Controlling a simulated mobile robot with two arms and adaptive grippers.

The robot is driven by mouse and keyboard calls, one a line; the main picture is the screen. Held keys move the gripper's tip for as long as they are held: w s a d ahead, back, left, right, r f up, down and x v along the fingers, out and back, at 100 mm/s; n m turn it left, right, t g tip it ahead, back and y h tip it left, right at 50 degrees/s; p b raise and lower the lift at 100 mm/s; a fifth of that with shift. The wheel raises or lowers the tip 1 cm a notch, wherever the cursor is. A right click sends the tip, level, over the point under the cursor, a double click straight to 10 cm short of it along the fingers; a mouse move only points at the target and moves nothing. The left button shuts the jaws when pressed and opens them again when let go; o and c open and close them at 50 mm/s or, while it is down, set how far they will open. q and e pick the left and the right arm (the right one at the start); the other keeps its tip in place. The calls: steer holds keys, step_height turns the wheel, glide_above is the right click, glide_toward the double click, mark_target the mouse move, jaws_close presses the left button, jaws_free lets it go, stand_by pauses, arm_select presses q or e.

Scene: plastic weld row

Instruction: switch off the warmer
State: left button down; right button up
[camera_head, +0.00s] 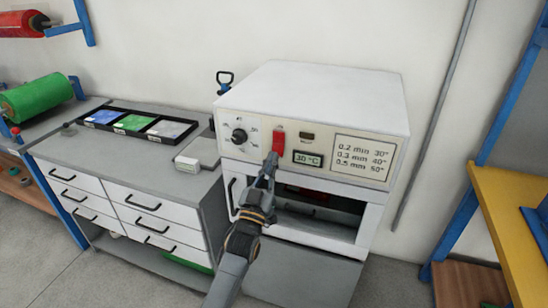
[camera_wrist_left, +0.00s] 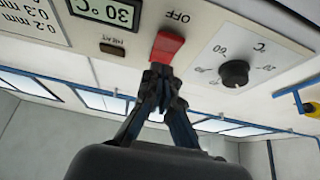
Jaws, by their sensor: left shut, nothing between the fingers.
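The warmer (camera_head: 325,90) is a white box unit with a sloped front panel. Its red switch (camera_head: 278,138) is on the panel, left of a display (camera_head: 307,159) reading 30 °C. In the left wrist view the red switch (camera_wrist_left: 167,46) has the lettering OFF beside it. My left gripper (camera_head: 271,160) is shut and empty, its fingertips at the lower end of the switch. In the left wrist view the gripper (camera_wrist_left: 158,76) overlaps the switch's near edge; I cannot tell whether they touch. My right gripper is not in view.
A black dial (camera_head: 239,136) is left of the switch, and a small HEAT lamp (camera_head: 307,136) is to its right. An open compartment (camera_head: 315,207) is below the panel. A drawer counter (camera_head: 100,155) with a tray of coloured pieces stands left; a yellow table (camera_head: 515,220) is right.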

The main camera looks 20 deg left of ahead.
mark_target(278, 149)
arm_select(q)
steer(key=shift+w+f, duration=0.2)
steer(key=shift+w, duration=0.4)
steer(key=shift+w+f, duration=0.2)
steer(key=shift+w, duration=0.35)
steer(key=b, duration=0.2)
steer(key=w+t+b, duration=0.1)
steer(key=b, duration=0.1)
steer(key=shift+f, duration=0.2)
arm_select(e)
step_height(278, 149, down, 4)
arm_select(q)
steer(key=shift+s, duration=0.1)
